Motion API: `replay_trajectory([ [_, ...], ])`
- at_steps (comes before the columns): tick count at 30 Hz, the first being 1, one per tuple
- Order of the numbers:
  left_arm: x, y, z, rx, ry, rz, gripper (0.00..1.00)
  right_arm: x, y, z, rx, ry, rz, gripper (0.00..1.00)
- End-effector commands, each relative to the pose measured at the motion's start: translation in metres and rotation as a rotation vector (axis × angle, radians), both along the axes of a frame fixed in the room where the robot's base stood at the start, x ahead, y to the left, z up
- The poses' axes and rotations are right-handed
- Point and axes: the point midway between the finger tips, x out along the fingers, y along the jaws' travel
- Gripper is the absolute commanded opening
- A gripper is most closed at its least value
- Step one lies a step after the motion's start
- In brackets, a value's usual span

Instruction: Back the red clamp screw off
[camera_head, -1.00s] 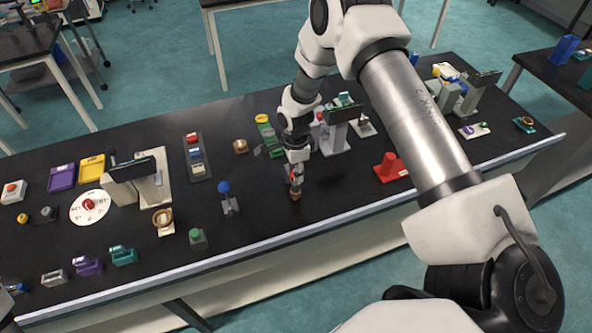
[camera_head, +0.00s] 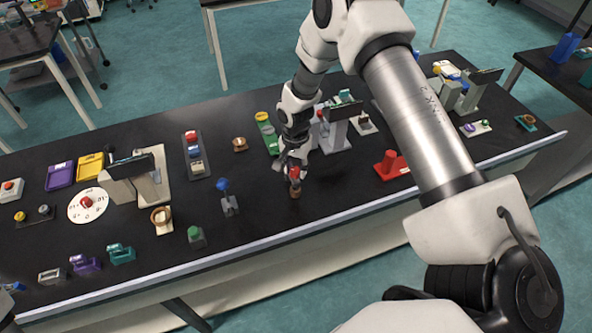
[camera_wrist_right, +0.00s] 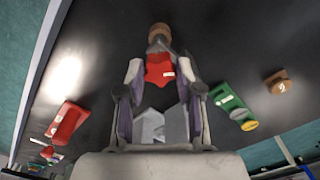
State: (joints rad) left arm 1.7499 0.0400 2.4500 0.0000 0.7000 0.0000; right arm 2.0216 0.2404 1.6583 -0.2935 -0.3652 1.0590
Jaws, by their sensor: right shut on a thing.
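The red clamp screw (camera_head: 295,172) is at the front middle of the black bench, above a small copper-brown base (camera_head: 295,191). It also shows in the right wrist view as a red block with a white label (camera_wrist_right: 160,72), with the brown piece (camera_wrist_right: 159,31) beyond it. My right gripper (camera_head: 293,165) reaches down to it from behind. In the right wrist view its two fingers (camera_wrist_right: 159,82) are on either side of the red part, shut on it. The contact itself is partly hidden.
A blue-knobbed stand (camera_head: 228,197) is left of the gripper and a red stand (camera_head: 390,167) is to its right. A green holder with a yellow top (camera_head: 266,130) and a grey device (camera_head: 336,128) stand behind. The bench's front edge (camera_head: 300,218) is close.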

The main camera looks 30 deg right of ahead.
Motion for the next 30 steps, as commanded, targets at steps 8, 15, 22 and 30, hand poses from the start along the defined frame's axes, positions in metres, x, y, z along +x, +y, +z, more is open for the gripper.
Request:
replay_trajectory([
  [8,0.000,0.000,-0.004,0.000,0.000,0.000,0.54,-0.001,0.000,-0.003,0.000,0.003,0.122,0.00],
  [15,0.000,0.000,-0.009,0.000,0.000,0.000,0.54,-0.001,0.000,-0.001,0.000,0.003,0.399,0.00],
  [22,0.000,0.000,-0.009,0.000,0.000,0.000,0.54,-0.001,0.000,-0.002,0.000,0.004,0.418,0.00],
  [30,0.000,0.000,-0.017,0.000,0.000,0.000,0.54,-0.001,0.001,-0.002,0.001,0.005,0.788,0.00],
])
